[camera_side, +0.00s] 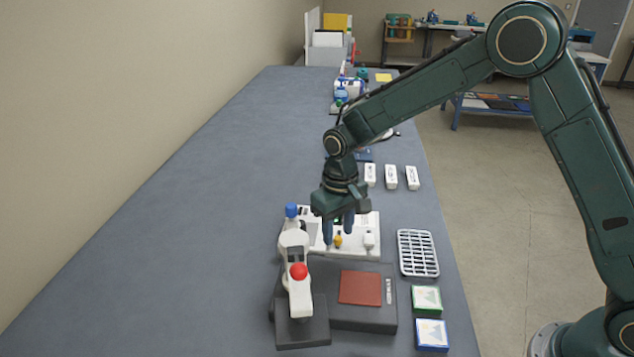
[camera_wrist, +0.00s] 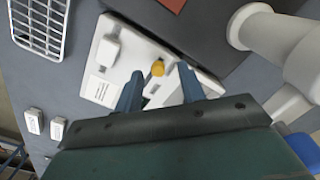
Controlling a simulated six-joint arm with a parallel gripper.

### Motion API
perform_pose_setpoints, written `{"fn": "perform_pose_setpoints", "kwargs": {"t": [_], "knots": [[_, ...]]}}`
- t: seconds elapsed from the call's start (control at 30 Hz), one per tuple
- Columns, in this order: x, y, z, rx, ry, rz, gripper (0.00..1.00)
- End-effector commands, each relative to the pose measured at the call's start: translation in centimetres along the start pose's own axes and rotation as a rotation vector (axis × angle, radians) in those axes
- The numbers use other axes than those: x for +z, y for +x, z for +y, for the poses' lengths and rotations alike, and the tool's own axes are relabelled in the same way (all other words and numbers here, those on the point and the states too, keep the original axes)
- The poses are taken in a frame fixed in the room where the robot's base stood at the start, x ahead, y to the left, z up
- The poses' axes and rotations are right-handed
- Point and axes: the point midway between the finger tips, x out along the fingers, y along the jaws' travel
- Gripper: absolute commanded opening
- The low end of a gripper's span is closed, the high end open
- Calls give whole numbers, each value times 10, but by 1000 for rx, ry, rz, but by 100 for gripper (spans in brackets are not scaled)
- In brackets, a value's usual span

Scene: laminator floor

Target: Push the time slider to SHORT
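A white control panel (camera_side: 357,248) lies on the bench behind the dark laminator; it also shows in the wrist view (camera_wrist: 97,88). A small yellow knob (camera_side: 338,242) stands on it and shows in the wrist view (camera_wrist: 158,68). A white block-shaped control (camera_side: 369,240) sits to its right, and on the left in the wrist view (camera_wrist: 107,50). I cannot read which control is the time slider or where SHORT is marked. My gripper (camera_side: 338,236) points down with its fingers apart. In the wrist view my gripper (camera_wrist: 160,69) has the yellow knob between its fingertips, with gaps; contact is not visible.
A white press arm with a red ball (camera_side: 298,271) and a blue-topped part (camera_side: 291,211) stand close left. A dark base with a red plate (camera_side: 360,287) is in front. A wire rack (camera_side: 418,253) and picture boxes (camera_side: 427,300) are right. The left bench is clear.

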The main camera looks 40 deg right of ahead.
Motion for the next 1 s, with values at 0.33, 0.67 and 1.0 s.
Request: {"fn": "perform_pose_setpoints", "kwargs": {"t": [0.33, 0.67, 1.0], "knots": [[0, -54, 0, -1, -1, 4, 40], [0, -105, -1, -1, -2, 1, 40], [1, -124, -1, -1, -2, -2, 40]]}}
